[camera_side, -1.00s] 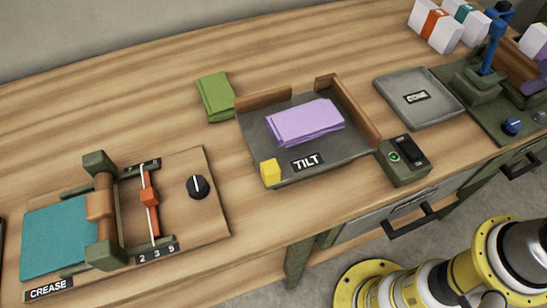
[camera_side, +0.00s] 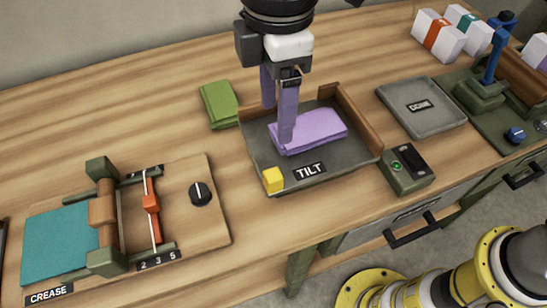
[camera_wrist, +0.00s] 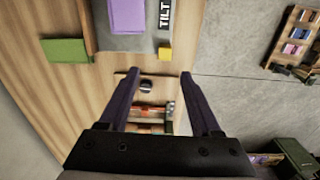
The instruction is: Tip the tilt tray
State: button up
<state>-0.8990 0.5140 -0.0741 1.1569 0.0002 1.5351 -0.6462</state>
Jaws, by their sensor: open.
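The tilt tray (camera_side: 340,171) is a dark grey tray with brown wooden walls at its back and right and a TILT label at its front. A purple folded stack (camera_side: 318,126) lies in it, and a yellow block (camera_side: 273,180) sits at its front left corner. My gripper (camera_side: 278,124) points down in front of the tray's left part in the side view, covering the stack's left end. Its fingers are apart and empty; I cannot tell their height. In the wrist view, my gripper (camera_wrist: 160,74) is open, with the yellow block (camera_wrist: 165,53) just beyond the fingertips.
A green folded piece (camera_side: 219,104) lies left of the tray. The crease board (camera_side: 205,223) is at the left. A small control box (camera_side: 407,172) and a grey DONE pad (camera_side: 420,106) are at the right. Bare table lies before the tray.

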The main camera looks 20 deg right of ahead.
aim_at(273, 174)
jog(key=f, duration=0.9)
jog(key=s+f, duration=0.1)
jog(key=f, duration=0.4)
jog(key=shift+a+f, duration=0.15)
jog(key=shift+a, duration=0.25)
grip_shut()
dwell(0.8)
